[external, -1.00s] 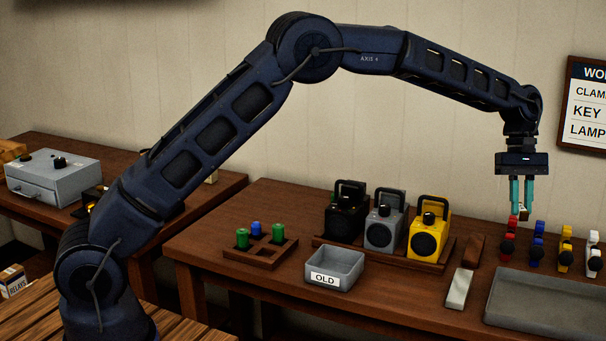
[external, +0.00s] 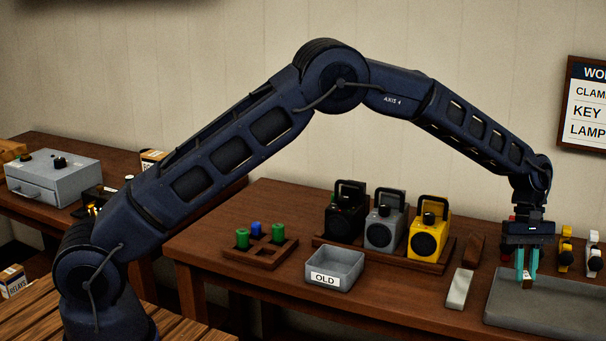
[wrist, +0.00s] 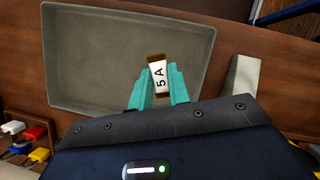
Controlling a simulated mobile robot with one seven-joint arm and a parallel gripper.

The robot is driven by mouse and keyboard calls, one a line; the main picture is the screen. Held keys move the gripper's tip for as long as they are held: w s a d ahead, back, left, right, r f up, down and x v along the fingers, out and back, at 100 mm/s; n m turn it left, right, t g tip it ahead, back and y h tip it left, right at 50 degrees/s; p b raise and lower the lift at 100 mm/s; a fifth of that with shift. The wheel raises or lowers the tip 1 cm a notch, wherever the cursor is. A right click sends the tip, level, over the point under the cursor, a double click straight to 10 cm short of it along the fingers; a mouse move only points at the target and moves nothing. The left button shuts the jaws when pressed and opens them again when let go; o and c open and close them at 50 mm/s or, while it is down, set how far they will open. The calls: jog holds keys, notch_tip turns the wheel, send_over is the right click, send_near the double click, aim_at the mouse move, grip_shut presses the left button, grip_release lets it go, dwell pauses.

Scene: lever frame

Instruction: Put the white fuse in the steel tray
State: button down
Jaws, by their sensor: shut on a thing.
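The white fuse (wrist: 158,78) has dark brown ends and a "5 A" mark. My gripper (external: 526,281), with its teal fingers, is shut on the fuse, which also shows small between the fingertips in the external view. The steel tray (external: 560,312) is a shallow grey tray at the right of the bench and looks empty. In the wrist view the fuse lies in front of the right part of the tray (wrist: 110,50). The gap between fuse and tray floor is hard to judge.
A white block (external: 459,289) and a brown block (external: 473,250) lie left of the tray. Coloured lever-like pieces, such as the yellow one (external: 565,251), stand behind it. Further left are a grey box marked OLD (external: 335,268) and the yellow boxy device (external: 424,238).

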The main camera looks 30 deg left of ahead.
aim_at(518, 311)
jog(key=shift+f, duration=3.35)
jog(key=shift+f, duration=0.1)
jog(key=c, duration=1.3)
grip_release()
